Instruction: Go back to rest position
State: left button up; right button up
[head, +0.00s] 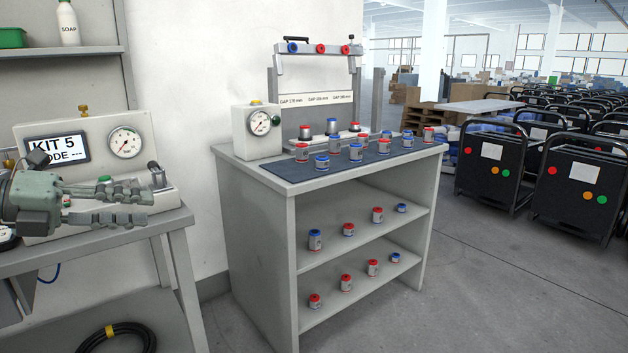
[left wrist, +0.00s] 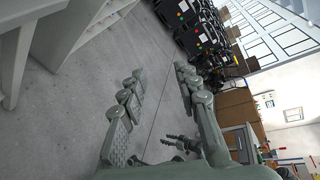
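My left gripper (head: 148,204) shows at the left of the head view, in front of the test bench with the KIT 5 display (head: 58,146). It points to the right and its fingers are apart.
A grey workbench (head: 266,190) stands in the middle, with red and blue capped parts (head: 355,152) on its dark mat and shelves. A gauge box (head: 257,130) stands on it. Black carts (head: 493,165) stand at the right. The floor (head: 480,290) at front right is clear.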

pick_arm(q)
jog(key=w+a+f+n+t+y, duration=0.4)
jog(key=a+f+n+t+y, duration=0.4)
jog(key=f+n, duration=0.6)
jog(key=s+a+f+n+g+y, duration=0.2)
jog(key=s+f+n+y, duration=0.1)
jog(key=f+n, duration=0.4)
jog(key=s+a+f+n+g+y, duration=0.1)
jog(key=s+f+n+g+y, duration=0.2)
jog(key=f, duration=0.6)
jog(key=s+d+f+n+g, duration=0.4)
jog(key=s+d+f, duration=0.3)
jog(key=s+f, duration=0.3)
jog(key=s+d+f+n+g+h, duration=0.1)
jog(key=s+d+f+n+g, duration=0.2)
jog(key=s+d+f+g, duration=0.2)
jog(key=s+d+f, duration=0.3)
jog(key=s+f, duration=0.2)
jog(key=s, duration=0.2)
jog(key=shift+d+f+n+p, duration=0.2)
jog(key=shift+d+n+p, duration=0.1)
jog(key=shift+n, duration=0.1)
pick_arm(e)
jog(key=shift+x, duration=0.8)
jog(key=shift+a, duration=0.2)
jog(key=shift+s+d, duration=0.1)
jog(key=shift+s, duration=0.25)
jog(key=shift+d, duration=0.15)
